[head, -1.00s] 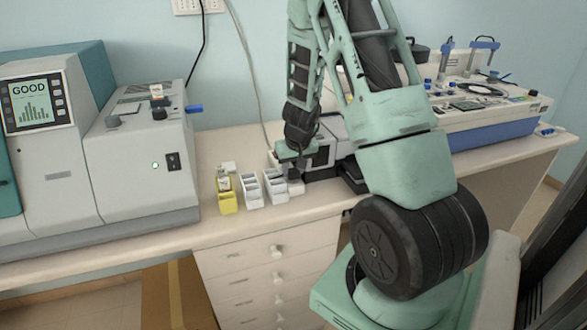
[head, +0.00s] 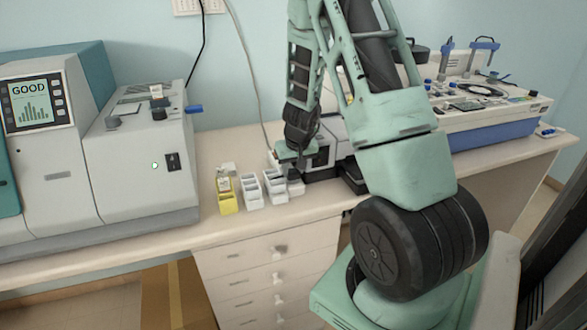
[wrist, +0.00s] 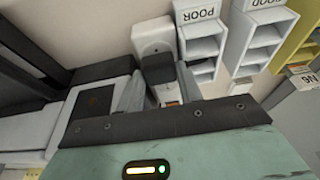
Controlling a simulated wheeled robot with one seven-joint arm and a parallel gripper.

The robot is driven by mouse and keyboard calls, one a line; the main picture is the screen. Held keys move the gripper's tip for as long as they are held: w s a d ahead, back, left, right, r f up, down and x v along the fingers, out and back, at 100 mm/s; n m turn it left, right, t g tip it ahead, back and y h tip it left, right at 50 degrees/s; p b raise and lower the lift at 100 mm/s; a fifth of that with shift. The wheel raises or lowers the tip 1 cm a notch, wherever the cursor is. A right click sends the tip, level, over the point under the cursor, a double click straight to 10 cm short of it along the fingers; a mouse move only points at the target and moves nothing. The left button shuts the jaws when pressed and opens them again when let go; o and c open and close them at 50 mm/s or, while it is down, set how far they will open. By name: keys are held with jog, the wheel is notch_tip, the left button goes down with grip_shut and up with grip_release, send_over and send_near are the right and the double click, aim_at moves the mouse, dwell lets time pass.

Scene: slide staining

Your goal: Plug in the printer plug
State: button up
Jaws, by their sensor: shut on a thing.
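My gripper (head: 293,170) is low over the desk, between the white bins and the printer (head: 322,153). In the wrist view its fingertips (wrist: 160,92) are closed on a small dark grey block (wrist: 158,70), which appears to be the printer plug. A white piece with a round recess (wrist: 152,33), perhaps a socket, lies right beside the block; I cannot tell whether they are joined. A pale piece (head: 297,187) shows on the desk under my gripper. The printer also shows left of the fingers in the wrist view (wrist: 95,103).
White bins (head: 273,187) and a yellow bin (head: 227,200) stand close left of my gripper. A large grey machine (head: 140,165) fills the left of the desk. A grey cable (head: 250,75) hangs down the wall. A wall outlet (head: 187,7) is at the top.

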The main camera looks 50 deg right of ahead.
jog(key=shift+f+b, duration=0.6)
jog(key=o, duration=1)
jog(key=shift+r, duration=0.15)
jog(key=shift+r, duration=0.35)
jog(key=p+v, duration=0.2)
jog(key=v, duration=0.6)
jog(key=p+v, duration=0.1)
jog(key=v, duration=0.7)
jog(key=shift+s+a+r+p, duration=0.15)
jog(key=shift+s+r+p, duration=0.1)
jog(key=shift+p, duration=0.1)
